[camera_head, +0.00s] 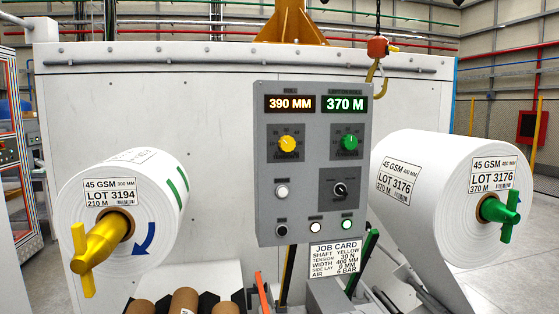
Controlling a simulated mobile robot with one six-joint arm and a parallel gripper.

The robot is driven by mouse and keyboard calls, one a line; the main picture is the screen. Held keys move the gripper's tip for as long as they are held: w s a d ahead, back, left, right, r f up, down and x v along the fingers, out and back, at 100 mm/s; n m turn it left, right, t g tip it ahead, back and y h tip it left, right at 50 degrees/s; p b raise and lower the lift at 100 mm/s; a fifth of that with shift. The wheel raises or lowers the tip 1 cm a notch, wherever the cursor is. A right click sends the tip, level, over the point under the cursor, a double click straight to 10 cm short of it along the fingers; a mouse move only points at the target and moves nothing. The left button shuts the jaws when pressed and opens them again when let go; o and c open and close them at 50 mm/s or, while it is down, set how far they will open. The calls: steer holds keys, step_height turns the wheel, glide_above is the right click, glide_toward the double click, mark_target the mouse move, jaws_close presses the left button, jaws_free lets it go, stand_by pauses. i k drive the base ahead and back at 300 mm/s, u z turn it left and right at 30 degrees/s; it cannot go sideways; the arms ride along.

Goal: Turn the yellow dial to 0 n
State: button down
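The yellow dial (287,143) is on the upper left of a grey control panel (262,200) that stands upright in the middle of the view. A scale with small numbers curves over it and a tension label sits below; its exact setting is too small to read. A matching green dial (350,143) is to its right. Above them, a display (290,103) reads 390 MM in amber and another (345,103) reads 370 M in green. My gripper is not in view.
Below the dials are a white button (281,191), a black selector (340,189) and several small buttons. A job card (335,257) hangs underneath. White rolls with a yellow shaft (102,242) and a green shaft (496,208) flank the panel. A hoist hook (375,72) hangs above right.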

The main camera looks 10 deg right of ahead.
mark_target(286, 144)
steer(key=z, duration=1.7)
steer(key=k, duration=1.15)
steer(key=u, duration=1.05)
steer(key=i, duration=1)
steer(key=u, duration=0.05)
